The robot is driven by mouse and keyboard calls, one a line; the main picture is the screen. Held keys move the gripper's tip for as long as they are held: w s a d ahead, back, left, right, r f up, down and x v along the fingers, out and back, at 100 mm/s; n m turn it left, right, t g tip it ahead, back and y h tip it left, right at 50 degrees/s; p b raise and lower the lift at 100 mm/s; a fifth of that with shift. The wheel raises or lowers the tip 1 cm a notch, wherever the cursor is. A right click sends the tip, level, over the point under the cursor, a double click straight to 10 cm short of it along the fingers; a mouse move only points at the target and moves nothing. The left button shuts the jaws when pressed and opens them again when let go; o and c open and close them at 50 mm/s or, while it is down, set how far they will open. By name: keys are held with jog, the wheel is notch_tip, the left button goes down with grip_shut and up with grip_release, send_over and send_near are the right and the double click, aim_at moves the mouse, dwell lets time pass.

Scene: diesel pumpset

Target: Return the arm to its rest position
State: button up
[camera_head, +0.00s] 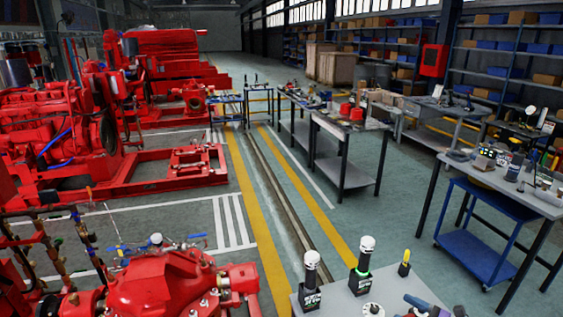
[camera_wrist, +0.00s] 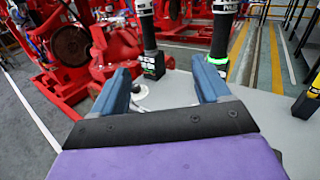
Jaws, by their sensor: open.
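My gripper (camera_wrist: 160,92) shows in the wrist view with its two blue fingers apart and nothing between them. It is over a grey tabletop (camera_wrist: 262,122). Beyond the fingers stand two black devices with white tops: the left device (camera_wrist: 150,45) and the right device (camera_wrist: 222,40), which has a green glowing ring. In the head view the left device (camera_head: 311,280) and the right device (camera_head: 362,265) stand upright on the near table.
Red pump machinery (camera_head: 165,285) stands close on the left. A workbench (camera_head: 510,185) with instruments and a blue cart (camera_head: 475,255) are on the right. The striped aisle between is clear.

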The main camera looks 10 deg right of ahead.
jog(key=w+a+r+n+g+y, duration=0.2)
jog(key=a+r+n+g, duration=0.3)
jog(key=a, duration=0.4)
jog(key=w+a+r+n+g+y, duration=0.1)
jog(key=a+r+n+g+y, duration=0.15)
jog(key=a+r, duration=0.6)
jog(key=s+a+r+n+g+h, duration=0.1)
jog(key=s+a+r+n+g, duration=0.25)
jog(key=a, duration=0.45)
jog(key=s+a+r+n+g+h, duration=0.25)
jog(key=s+a+n, duration=0.2)
jog(key=a, duration=0.25)
jog(key=s+a+r+n+g+h, duration=0.1)
jog(key=s+a+n+g+h, duration=0.15)
jog(key=s, duration=0.45)
jog(key=s+a+r+n+g+h, duration=0.1)
jog(key=s+a+n+h, duration=0.25)
jog(key=s, duration=0.25)
jog(key=s+d+n+h, duration=0.2)
jog(key=s+d+h, duration=0.1)
jog(key=s, duration=0.4)
jog(key=s+d+f+n+t+h, duration=0.1)
jog(key=s+d+n+h, duration=0.2)
jog(key=s, duration=0.4)
jog(key=shift+d+f+t+h, duration=0.3)
jog(key=shift+d+h, duration=0.2)
jog(key=shift+h, duration=0.1)
